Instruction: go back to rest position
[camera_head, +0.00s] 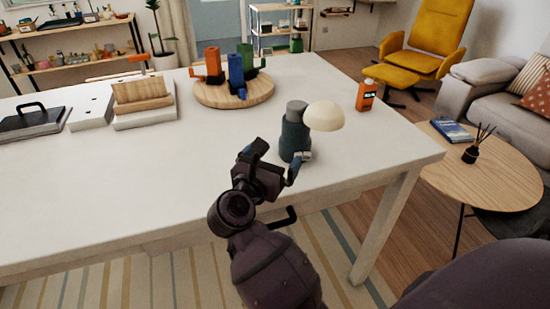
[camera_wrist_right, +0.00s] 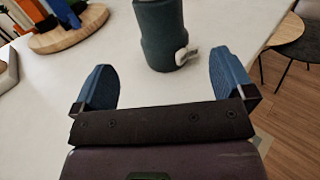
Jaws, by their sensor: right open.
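My right gripper (camera_head: 277,160) is in the middle of the head view, over the near right part of the white table. In the right wrist view its blue fingers (camera_wrist_right: 160,82) are spread wide with nothing between them. Just beyond the fingertips stands a dark teal lamp (camera_head: 294,135) with a cream dome shade (camera_head: 324,116). Its lower body also shows in the right wrist view (camera_wrist_right: 158,30), upright and apart from the fingers there. My left gripper is not in view.
The white table (camera_head: 130,180) has bare room at left. A round wooden board (camera_head: 205,97) holds orange, blue and green items. An orange bottle (camera_head: 366,95) stands near the right edge. A black-handled flat item (camera_head: 30,122) and wooden blocks (camera_head: 142,97) lie at left. A side table (camera_head: 490,178) stands right.

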